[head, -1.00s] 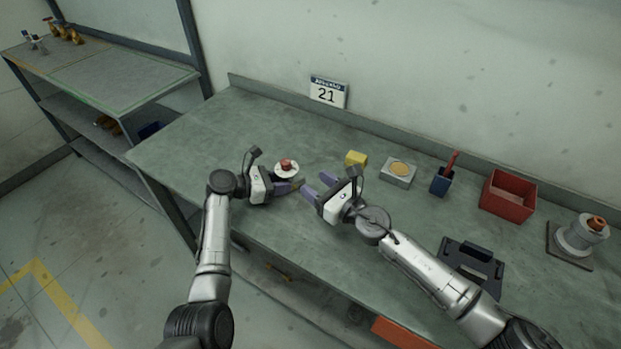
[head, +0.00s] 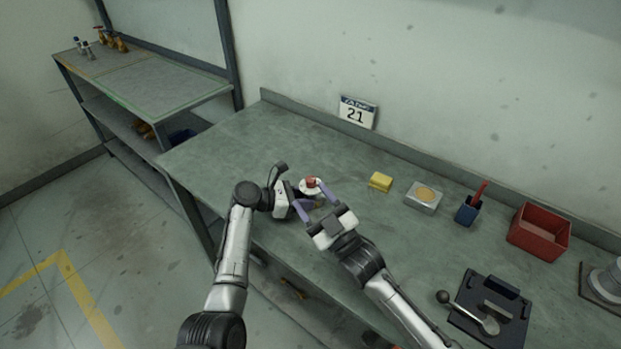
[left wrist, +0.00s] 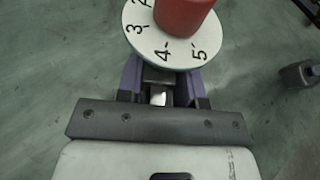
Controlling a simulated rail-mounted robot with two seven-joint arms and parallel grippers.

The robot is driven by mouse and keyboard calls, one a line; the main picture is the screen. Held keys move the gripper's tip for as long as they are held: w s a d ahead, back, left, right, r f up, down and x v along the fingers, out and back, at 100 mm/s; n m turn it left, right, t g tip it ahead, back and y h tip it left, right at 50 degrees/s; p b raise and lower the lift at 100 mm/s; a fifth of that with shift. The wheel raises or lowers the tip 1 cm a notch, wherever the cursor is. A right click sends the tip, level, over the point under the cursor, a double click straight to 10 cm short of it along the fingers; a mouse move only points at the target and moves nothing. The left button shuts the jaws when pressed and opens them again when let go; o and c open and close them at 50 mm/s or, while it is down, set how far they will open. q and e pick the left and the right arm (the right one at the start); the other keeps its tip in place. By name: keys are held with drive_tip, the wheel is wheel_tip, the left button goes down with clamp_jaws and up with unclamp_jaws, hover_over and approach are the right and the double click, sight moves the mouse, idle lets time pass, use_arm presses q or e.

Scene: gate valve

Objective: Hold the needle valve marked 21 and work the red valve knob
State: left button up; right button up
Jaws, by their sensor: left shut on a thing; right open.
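The needle valve has a red knob (head: 311,182) over a white dial. In the left wrist view the red knob (left wrist: 185,14) stands over the white dial (left wrist: 168,50), with the digits 3, 4 and 5 in sight. My left gripper (head: 301,196) is shut on the valve body from the left, below the dial; the body is mostly hidden. My right gripper (head: 315,199) is open at the near right of the valve, its fingers spread toward the valve with the knob beyond them. A sign (head: 357,114) reading 21 stands at the back of the bench.
Along the bench to the right are a yellow block (head: 380,181), a grey box with a tan disc (head: 424,196), a blue cup (head: 467,211), a red bin (head: 539,231) and a dark fixture (head: 492,310) with a ball-ended lever. The bench's left part is clear.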

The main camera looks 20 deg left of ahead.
sight(312, 182)
drive_tip(key=w+f+n+t+h, duration=0.25)
drive_tip(key=n+h, duration=0.35)
drive_tip(key=n, duration=0.7)
drive_tip(key=w+f+n+t+h, duration=0.15)
drive_tip(key=f+n+h, duration=0.35)
drive_tip(key=n, duration=0.7)
drive_tip(key=shift+h, duration=0.3)
drive_tip(key=x, duration=0.5)
drive_tip(key=r+x, duration=0.1)
drive_tip(key=x, duration=0.2)
drive_tip(key=shift+w+a, duration=0.15)
drive_tip(key=shift+a, duration=0.05)
drive_tip(key=shift+w+a+f, duration=0.1)
drive_tip(key=shift+w+a, duration=0.3)
drive_tip(key=shift+w, duration=0.25)
